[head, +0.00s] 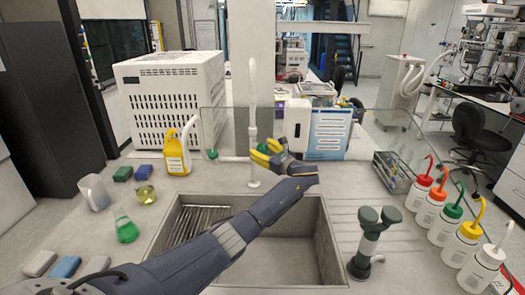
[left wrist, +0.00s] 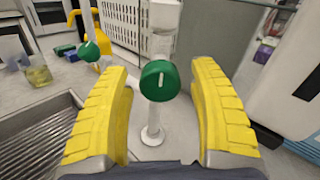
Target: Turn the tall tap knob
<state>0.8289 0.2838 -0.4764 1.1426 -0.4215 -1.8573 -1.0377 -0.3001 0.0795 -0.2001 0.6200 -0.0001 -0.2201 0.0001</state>
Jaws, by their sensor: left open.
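The tall white tap (head: 253,90) stands behind the sink, and its post shows in the left wrist view (left wrist: 153,125). A round green knob with a white mark (left wrist: 160,81) faces the left wrist camera on this post. My left gripper (head: 262,152) is open, with its yellow fingers (left wrist: 160,92) on either side of this knob. Gaps show between the knob and both fingers; I cannot tell the depth between them. In the head view the gripper largely hides this knob. Another green knob (head: 212,155) is on the tap's left side arm. My right gripper is not in view.
My left arm crosses above the sink (head: 330,245). A yellow bottle (head: 177,155), a green flask (head: 125,225) and a beaker (head: 146,193) stand to the left. A dark green-topped fixture (head: 368,245) and several wash bottles (head: 450,225) stand to the right. A glass panel (head: 385,130) is behind.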

